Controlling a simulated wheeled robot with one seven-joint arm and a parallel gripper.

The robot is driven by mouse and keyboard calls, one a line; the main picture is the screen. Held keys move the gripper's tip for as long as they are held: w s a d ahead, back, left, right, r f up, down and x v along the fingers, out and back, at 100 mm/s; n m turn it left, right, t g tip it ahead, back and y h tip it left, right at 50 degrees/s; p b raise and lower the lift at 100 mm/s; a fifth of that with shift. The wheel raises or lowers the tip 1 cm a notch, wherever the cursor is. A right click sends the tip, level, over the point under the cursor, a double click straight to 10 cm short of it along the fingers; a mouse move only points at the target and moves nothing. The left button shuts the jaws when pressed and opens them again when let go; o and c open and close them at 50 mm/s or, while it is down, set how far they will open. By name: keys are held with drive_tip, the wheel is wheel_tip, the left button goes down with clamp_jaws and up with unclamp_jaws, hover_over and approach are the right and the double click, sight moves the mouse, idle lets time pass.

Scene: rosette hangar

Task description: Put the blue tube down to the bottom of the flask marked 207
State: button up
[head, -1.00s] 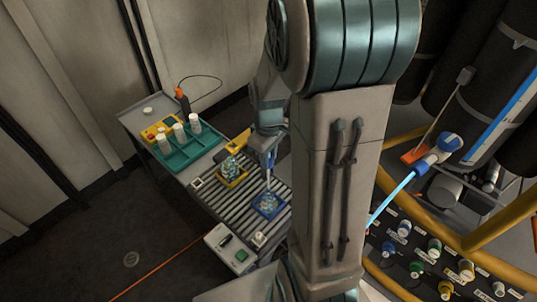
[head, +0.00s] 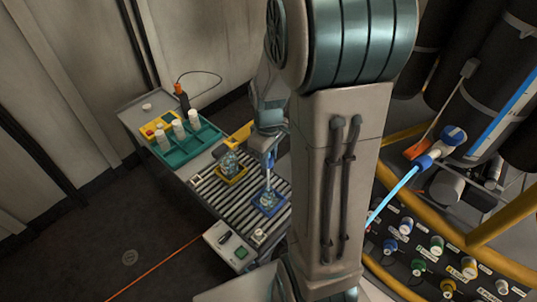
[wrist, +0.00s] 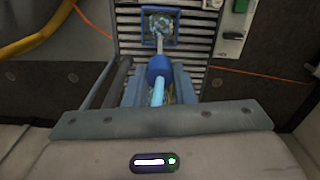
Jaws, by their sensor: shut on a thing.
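My gripper (wrist: 158,78) is shut on the blue grip of the blue tube (wrist: 157,92), and it also shows above the roller table in the head view (head: 267,160). A thin pale end of the tube points down to a clear glass flask (head: 267,198) in a blue square tray (wrist: 145,42). The tip overlaps the flask's mouth in the picture; I cannot tell how deep it is. A second flask (head: 230,160) stands in a yellow tray (head: 235,180) beside it. No number is legible on either flask.
The trays sit on a roller table (head: 215,197). A green tray (head: 185,155) with white bottles lies behind on the left. A grey control box (head: 228,245) is at the front. On the right are a yellow rail (head: 500,220) and a panel of coloured connectors (head: 405,245).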

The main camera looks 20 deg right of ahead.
drive_tip(key=shift+f, duration=0.15)
drive_tip(key=shift+f+b, duration=1.55)
drive_tip(key=shift+f, duration=0.3)
drive_tip(key=shift+f+b, duration=1.7)
drive_tip(key=shift+f, duration=0.4)
